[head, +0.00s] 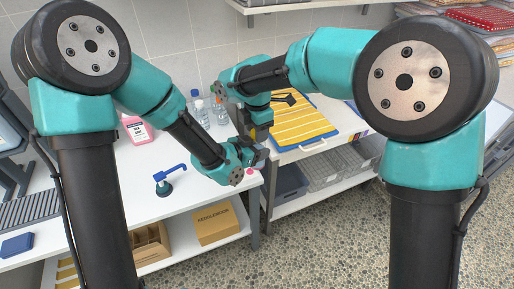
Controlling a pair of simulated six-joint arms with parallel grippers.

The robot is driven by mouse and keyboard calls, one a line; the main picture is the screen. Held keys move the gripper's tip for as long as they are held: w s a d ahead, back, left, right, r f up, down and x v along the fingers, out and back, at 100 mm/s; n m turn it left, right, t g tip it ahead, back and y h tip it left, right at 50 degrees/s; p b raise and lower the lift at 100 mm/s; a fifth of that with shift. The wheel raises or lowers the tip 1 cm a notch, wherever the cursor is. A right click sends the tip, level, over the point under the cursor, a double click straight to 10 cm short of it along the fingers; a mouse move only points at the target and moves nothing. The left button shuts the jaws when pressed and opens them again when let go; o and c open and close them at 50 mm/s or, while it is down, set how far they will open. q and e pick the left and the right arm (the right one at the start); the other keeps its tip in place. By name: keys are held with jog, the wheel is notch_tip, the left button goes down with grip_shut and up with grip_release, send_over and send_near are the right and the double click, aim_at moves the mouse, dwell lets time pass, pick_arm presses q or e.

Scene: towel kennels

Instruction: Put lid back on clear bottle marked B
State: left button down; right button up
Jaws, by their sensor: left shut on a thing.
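Clear bottles stand at the back of the white table: one (202,113) left of the other (221,115). Their marks are too small to read, so I cannot tell which is B. My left gripper (263,158) is at the table's right end, in front of and to the right of the bottles. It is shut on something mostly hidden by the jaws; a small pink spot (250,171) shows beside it. My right gripper (250,132) points down just behind the left one, close to it. Its jaws are largely hidden. I cannot make out a loose lid.
The table's front middle is clear.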

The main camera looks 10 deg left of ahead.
jog(key=shift+o, duration=1.3)
jog(key=shift+r, duration=2.25)
jog(key=shift+c, duration=0.4)
jog(key=shift+r+n, duration=1.6)
jog(key=shift+r, duration=0.15)
